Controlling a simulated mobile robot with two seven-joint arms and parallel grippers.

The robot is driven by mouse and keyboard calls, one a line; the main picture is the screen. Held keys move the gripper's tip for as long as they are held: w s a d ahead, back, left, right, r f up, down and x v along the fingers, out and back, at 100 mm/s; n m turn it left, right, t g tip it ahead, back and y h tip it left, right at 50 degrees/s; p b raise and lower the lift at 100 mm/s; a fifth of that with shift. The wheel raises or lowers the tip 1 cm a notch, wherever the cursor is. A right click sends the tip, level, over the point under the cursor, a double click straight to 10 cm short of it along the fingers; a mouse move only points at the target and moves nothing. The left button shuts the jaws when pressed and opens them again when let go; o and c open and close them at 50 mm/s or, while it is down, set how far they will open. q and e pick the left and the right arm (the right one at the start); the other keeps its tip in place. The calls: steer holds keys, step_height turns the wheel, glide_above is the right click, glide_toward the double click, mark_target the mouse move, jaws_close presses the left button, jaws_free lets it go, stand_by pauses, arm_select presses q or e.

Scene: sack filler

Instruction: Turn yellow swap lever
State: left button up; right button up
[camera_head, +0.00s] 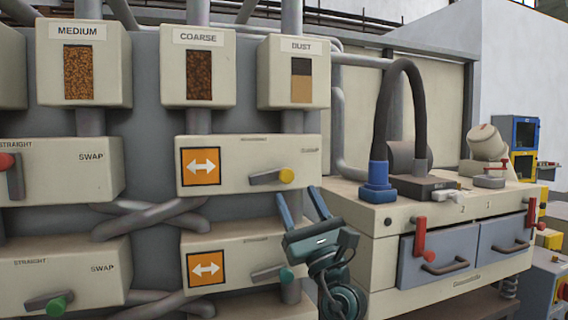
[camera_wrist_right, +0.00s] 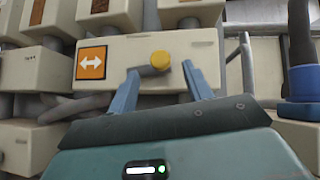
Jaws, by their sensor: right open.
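The yellow swap lever is a grey bar with a yellow knob (camera_head: 286,175) at its right end, on the front of a cream box (camera_head: 225,150) below the coarse and dust hoppers. In the right wrist view the yellow knob (camera_wrist_right: 160,60) lies between my two blue fingertips, a little beyond them. My right gripper (camera_head: 296,208) is open and empty, just below the lever in the head view. It also shows in the right wrist view (camera_wrist_right: 160,75). No contact with the lever can be made out. My left gripper is out of view.
A lower box (camera_head: 235,255) has a green-knobbed lever (camera_head: 286,273), close to my right gripper. A red-knobbed lever (camera_head: 10,165) is at the left. To the right stands a cream cabinet (camera_head: 385,275) with grey drawers and red handles. A black hose (camera_head: 420,100) arches above it.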

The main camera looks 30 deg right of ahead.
mark_target(289, 178)
steer(key=p+x, duration=0.1)
steer(key=x, duration=0.8)
steer(key=shift+f+p, duration=0.1)
steer(key=shift+p, duration=0.25)
steer(key=shift+c, duration=0.5)
jaws_close()
